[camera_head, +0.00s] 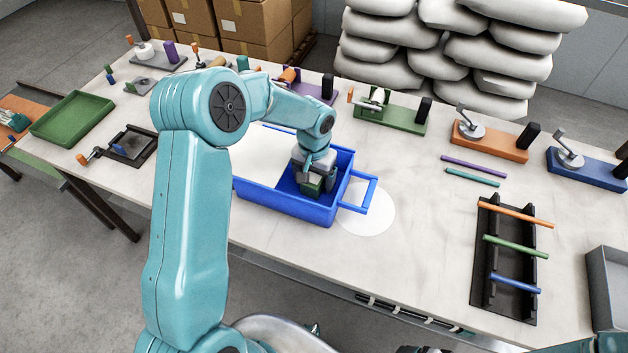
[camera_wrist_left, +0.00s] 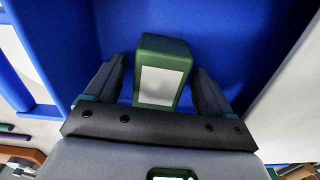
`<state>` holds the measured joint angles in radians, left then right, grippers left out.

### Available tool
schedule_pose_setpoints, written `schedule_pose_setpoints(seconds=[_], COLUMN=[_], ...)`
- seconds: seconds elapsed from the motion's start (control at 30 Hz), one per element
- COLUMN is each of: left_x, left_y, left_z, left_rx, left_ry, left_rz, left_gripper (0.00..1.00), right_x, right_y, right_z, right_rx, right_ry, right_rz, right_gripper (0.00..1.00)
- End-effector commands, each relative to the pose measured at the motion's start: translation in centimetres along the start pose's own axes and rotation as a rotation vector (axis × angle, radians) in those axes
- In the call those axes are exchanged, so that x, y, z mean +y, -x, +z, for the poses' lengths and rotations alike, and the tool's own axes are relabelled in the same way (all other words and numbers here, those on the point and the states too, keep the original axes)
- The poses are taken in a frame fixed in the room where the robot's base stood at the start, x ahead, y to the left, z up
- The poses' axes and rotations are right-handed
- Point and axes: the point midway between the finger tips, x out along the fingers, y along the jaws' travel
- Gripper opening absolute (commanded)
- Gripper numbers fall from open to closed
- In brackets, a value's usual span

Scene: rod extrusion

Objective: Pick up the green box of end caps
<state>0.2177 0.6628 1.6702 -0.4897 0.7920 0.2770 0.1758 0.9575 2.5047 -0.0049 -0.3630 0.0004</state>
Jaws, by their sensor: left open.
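The green box of end caps (camera_wrist_left: 179,57) has a pale label on its face and stands inside the blue tote (camera_head: 283,204). In the head view only a little of the green box (camera_head: 312,189) shows below my left gripper (camera_head: 316,184). That gripper reaches down into the tote from above. In the left wrist view my left gripper (camera_wrist_left: 160,78) is open, with one dark finger on each side of the box. A gap shows between each finger and the box. My right gripper is not in view.
The tote has raised walls and a blue handle (camera_head: 359,193) on its right, over a white disc (camera_head: 372,222). A black rack (camera_head: 496,275) with coloured rods lies at the right. Clamp fixtures line the back edge. A green tray (camera_head: 72,119) sits at the left.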

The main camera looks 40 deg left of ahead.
Motion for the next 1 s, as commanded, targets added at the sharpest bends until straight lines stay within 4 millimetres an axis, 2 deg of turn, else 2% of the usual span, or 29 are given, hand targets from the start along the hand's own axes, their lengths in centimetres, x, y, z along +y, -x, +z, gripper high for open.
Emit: schedule_pose_setpoints(seconds=[0.03, 0.07, 0.2, 0.23, 0.53, 0.67, 0.77, 0.87, 1.0], left_x=[0.0, 0.0, 0.0, 0.0, 0.0, 0.0, 0.0, 0.0, 0.0], left_y=[0.0, 0.0, 0.0, 0.0, 0.2, 1.1, 2.6, 5.0, 9.4], left_z=[0.0, 0.0, 0.0, 0.0, 0.0, -0.1, -0.1, -0.1, -0.1], left_rx=[0.000, 0.000, 0.000, 0.000, 0.000, 0.003, 0.005, 0.007, 0.009], left_ry=[0.000, 0.000, 0.000, 0.000, 0.000, 0.001, 0.001, 0.000, 0.000], left_rz=[0.000, 0.000, 0.000, 0.000, 0.000, 0.000, -0.001, -0.001, 0.001], left_gripper=[0.83, 0.76, 0.31, 0.26, 0.26, 0.26, 0.26, 0.26, 0.26], right_x=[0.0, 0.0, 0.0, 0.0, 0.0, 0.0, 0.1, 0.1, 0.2], right_y=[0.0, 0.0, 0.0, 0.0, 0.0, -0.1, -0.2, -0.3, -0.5], right_z=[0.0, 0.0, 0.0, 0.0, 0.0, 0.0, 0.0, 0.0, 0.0], right_rx=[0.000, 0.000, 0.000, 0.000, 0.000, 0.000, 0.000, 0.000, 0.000], right_ry=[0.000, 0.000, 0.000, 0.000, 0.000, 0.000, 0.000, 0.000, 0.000], right_rz=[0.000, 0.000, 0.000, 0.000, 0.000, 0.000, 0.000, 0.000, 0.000], right_gripper=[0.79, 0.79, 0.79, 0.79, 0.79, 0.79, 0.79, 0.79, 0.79])
